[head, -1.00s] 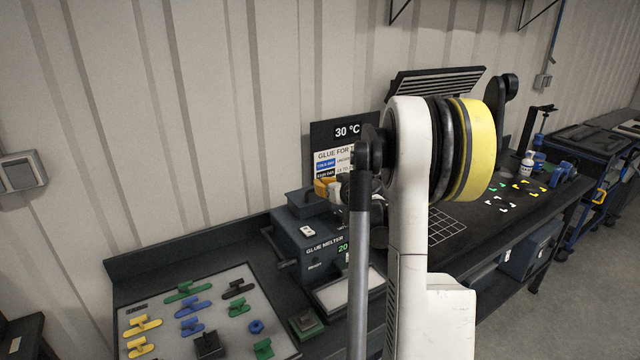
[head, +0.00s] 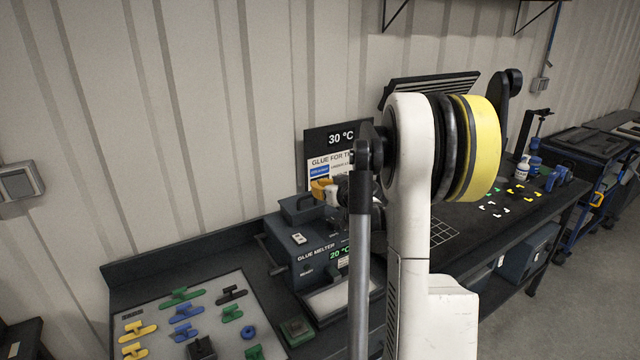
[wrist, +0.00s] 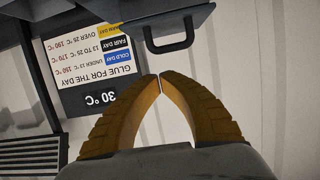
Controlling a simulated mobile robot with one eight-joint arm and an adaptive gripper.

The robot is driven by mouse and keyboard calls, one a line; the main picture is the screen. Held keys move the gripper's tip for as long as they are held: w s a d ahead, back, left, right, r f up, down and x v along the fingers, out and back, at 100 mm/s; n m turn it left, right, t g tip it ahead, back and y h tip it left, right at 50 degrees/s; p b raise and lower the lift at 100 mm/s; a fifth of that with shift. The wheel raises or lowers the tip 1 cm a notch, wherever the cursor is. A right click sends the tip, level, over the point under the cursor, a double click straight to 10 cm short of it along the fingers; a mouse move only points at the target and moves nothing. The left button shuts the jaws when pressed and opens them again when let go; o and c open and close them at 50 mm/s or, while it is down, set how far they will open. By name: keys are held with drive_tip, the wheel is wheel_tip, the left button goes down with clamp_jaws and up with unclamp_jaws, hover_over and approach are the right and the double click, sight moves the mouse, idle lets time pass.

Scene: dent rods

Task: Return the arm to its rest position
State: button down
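My arm stands up in front of the bench in the head view, with its white link and yellow-banded joint covering part of the bench behind. My gripper (wrist: 160,80) shows in the wrist view with its two orange-brown ribbed fingers together at the tips. Nothing is seen between them. In the head view, the orange fingers (head: 322,189) show small beside the sign, above the glue melter; the wrist is partly hidden by my arm.
The glue melter (head: 305,235) reads 20 °C. The glue sign (head: 325,170) reads 30 °C and appears upside down in the wrist view (wrist: 95,60). A pale board (head: 215,290) holds several coloured dent tabs. Corner marks (head: 495,209) and bottles (head: 523,168) are farther right.

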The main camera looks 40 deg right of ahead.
drive_tip(key=s+f, duration=0.1)
drive_tip(key=s, duration=0.1)
drive_tip(key=s+a+f, duration=0.1)
drive_tip(key=s, duration=0.1)
drive_tip(key=s+a+f, duration=0.1)
drive_tip(key=s, duration=0.1)
drive_tip(key=shift+a+f, duration=0.1)
drive_tip(key=shift+f, duration=0.25)
drive_tip(key=a+r+n+g+y+b, duration=0.1)
drive_tip(key=a+n+g+y+b, duration=0.2)
drive_tip(key=a, duration=2.2)
drive_tip(key=s+a+f+g+b, duration=0.2)
drive_tip(key=s+a+f, duration=0.1)
drive_tip(key=s+a, duration=0.5)
drive_tip(key=s+a+f+g+b, duration=0.2)
drive_tip(key=s+a, duration=0.6)
drive_tip(key=s, duration=0.3)
drive_tip(key=shift+a+f+y+b, duration=0.15)
drive_tip(key=shift+f+y+b, duration=0.15)
drive_tip(key=shift+f+b, duration=0.1)
